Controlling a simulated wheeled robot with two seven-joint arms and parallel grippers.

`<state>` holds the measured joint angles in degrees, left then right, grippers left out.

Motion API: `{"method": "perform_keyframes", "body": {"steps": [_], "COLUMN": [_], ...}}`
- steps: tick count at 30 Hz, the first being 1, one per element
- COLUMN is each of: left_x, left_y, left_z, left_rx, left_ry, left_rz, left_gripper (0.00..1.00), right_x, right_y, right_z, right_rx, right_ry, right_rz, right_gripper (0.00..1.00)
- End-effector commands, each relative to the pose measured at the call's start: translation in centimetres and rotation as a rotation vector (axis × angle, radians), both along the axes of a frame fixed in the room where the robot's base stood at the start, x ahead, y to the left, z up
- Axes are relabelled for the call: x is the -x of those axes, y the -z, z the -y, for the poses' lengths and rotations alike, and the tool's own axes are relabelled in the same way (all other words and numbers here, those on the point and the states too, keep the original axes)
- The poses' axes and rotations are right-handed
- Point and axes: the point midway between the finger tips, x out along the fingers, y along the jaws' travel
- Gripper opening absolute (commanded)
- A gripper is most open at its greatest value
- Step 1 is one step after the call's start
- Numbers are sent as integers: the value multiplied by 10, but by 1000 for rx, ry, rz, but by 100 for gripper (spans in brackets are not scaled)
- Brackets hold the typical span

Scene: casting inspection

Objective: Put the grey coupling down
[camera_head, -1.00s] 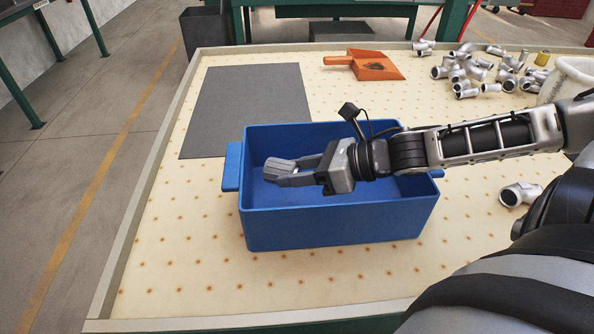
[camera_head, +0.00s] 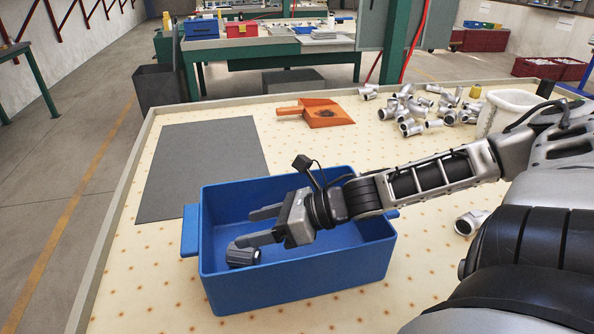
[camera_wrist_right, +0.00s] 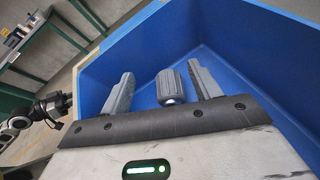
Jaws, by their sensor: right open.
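The grey coupling (camera_head: 243,256), a small dark grey ribbed cylinder, is inside the blue bin (camera_head: 300,287), near its left end. My right gripper (camera_head: 247,228) reaches into the bin from the right with its two fingers spread apart. In the head view the coupling shows just below the tip of the nearer finger. In the right wrist view the coupling (camera_wrist_right: 171,84) appears between the open fingers (camera_wrist_right: 162,86), closer to the right one. I cannot tell whether it touches that finger.
A dark grey mat (camera_head: 200,165) lies behind the bin on the left. An orange dustpan (camera_head: 322,112) and several loose metal fittings (camera_head: 410,115) lie further back. A white container (camera_head: 505,110) stands at the right. One fitting (camera_head: 470,222) lies right of the bin.

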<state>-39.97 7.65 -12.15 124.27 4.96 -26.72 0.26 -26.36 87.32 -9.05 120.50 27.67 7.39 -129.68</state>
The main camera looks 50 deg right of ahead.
Motion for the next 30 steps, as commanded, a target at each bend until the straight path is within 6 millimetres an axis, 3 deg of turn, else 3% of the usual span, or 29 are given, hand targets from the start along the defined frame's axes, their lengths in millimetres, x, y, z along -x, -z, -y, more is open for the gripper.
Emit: {"method": "perform_keyframes", "body": {"steps": [1, 16, 18, 30], "left_x": [0, 6, 7, 8], "left_y": [-13, -50, -42, -43], "left_z": [-1, -18, -18, -20], "left_rx": [-11, -117, -118, -120], "left_ry": [1, 4, 4, 1], "left_rz": [-5, -59, -59, -61], "left_gripper": [36, 36, 36, 36], "right_x": [3, 53, 57, 80], "right_y": [-9, -35, -30, -42], "right_z": [3, 44, 48, 67], "right_rx": [-2, 0, -1, -4], "right_ry": [4, 6, 3, 3], "right_rz": [-5, -11, -9, -1], "right_gripper": [62, 62, 62, 62]}}
